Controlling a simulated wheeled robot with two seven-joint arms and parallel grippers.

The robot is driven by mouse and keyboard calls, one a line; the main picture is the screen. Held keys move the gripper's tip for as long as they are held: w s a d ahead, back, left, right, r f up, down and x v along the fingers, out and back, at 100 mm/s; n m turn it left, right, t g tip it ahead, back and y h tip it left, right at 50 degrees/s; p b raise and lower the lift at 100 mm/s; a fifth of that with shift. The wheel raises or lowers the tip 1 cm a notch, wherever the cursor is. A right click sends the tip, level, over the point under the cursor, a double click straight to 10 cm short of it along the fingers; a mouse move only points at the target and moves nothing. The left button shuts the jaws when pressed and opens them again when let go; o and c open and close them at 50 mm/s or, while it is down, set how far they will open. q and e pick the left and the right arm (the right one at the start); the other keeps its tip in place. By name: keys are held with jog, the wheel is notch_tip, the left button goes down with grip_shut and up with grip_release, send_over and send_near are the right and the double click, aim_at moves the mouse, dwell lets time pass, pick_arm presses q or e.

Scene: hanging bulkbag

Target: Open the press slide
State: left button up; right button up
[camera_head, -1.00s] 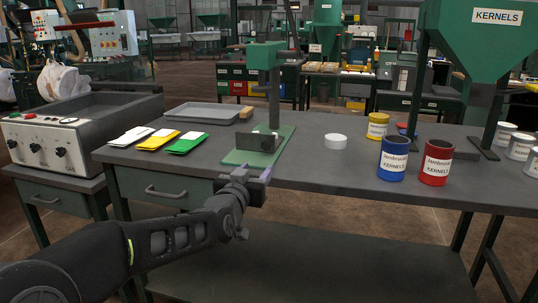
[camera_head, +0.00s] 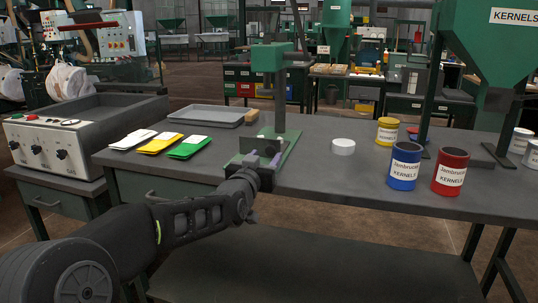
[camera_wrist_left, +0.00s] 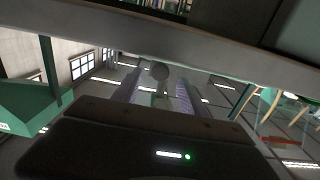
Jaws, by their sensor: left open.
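The green press (camera_head: 268,62) stands on the workbench with its upright column and a green base plate (camera_head: 287,152). A grey metal piece, apparently the slide (camera_head: 265,144), sits low on the base; I cannot tell its exact position. My left gripper (camera_head: 264,160) is at the front edge of the base, just in front of the slide, and hides part of it. In the left wrist view its two purplish fingers (camera_wrist_left: 159,92) are apart, with a small round grey knob (camera_wrist_left: 159,72) showing between their tips. I cannot tell whether they touch it. My right gripper is out of view.
White, yellow and green packets (camera_head: 160,143) and a grey tray (camera_head: 209,115) lie left of the press. A white round lid (camera_head: 342,146), a blue can (camera_head: 404,166), a red can (camera_head: 450,171) and a yellow can (camera_head: 387,131) stand right of it. Bench space beside the base is clear.

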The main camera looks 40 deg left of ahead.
aim_at(270, 152)
pick_arm(q)
jog(key=shift+x, duration=1.95)
grip_shut()
